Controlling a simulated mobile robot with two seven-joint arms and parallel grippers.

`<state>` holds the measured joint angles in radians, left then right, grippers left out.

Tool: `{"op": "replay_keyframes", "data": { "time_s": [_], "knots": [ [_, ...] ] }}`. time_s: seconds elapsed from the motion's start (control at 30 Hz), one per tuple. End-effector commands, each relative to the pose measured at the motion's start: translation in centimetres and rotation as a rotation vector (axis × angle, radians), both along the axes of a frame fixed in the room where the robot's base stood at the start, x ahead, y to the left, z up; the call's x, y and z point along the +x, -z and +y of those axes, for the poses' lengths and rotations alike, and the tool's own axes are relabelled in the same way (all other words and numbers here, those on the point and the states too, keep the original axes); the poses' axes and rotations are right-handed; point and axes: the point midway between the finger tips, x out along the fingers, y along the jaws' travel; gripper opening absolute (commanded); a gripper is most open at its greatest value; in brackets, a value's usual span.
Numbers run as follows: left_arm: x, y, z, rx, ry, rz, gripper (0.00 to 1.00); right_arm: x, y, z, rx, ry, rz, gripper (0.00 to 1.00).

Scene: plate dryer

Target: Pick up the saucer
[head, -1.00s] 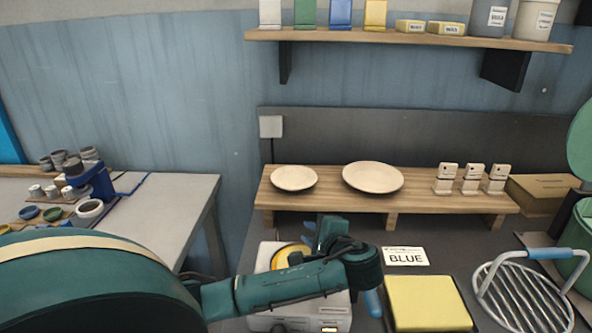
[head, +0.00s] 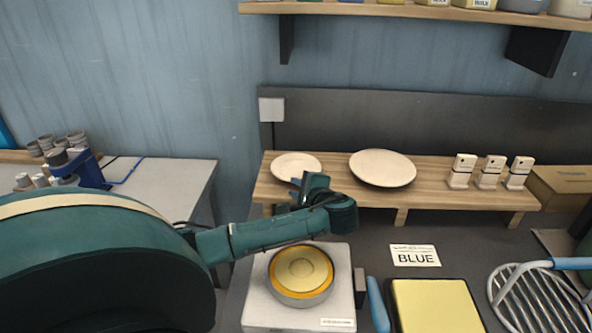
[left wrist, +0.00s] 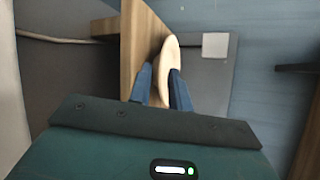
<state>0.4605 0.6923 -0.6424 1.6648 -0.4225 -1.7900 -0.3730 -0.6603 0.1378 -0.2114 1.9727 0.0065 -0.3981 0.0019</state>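The saucer (head: 295,166), the smaller pale round plate, lies at the left end of the wooden rack (head: 335,170). My left gripper (head: 297,184) is at its front rim, which it partly hides in the head view. In the left wrist view the saucer (left wrist: 168,62) is seen nearly edge-on beside the wooden board. The two blue fingers of my left gripper (left wrist: 162,84) are apart, one on each side of the rim. Whether either finger touches the saucer is hard to tell. My right gripper is not in view.
A larger plate (head: 382,168) lies to the right of the saucer. Several white labelled blocks (head: 489,172) stand at the rack's right end. Below my left arm are a white device with a yellow round top (head: 301,273), a BLUE card (head: 415,256) and a yellow pad (head: 437,308).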

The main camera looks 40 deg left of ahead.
Motion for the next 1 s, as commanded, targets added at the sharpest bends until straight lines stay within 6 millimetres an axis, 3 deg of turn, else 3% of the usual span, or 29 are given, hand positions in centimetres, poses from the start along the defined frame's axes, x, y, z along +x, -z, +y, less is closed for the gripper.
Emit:
{"op": "replay_keyframes", "data": {
  "time_s": [0.43,0.73,1.0],
  "knots": [
    [2.4,1.5,4.2,0.001,-0.002,-0.001,0.19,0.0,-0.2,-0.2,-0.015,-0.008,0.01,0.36],
    [2.6,1.8,4.7,-0.001,0.001,-0.001,0.19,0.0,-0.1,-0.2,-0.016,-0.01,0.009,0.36],
    [2.5,1.8,4.6,-0.001,0.001,-0.001,0.0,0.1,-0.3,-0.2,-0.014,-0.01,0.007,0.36]
  ]
}}
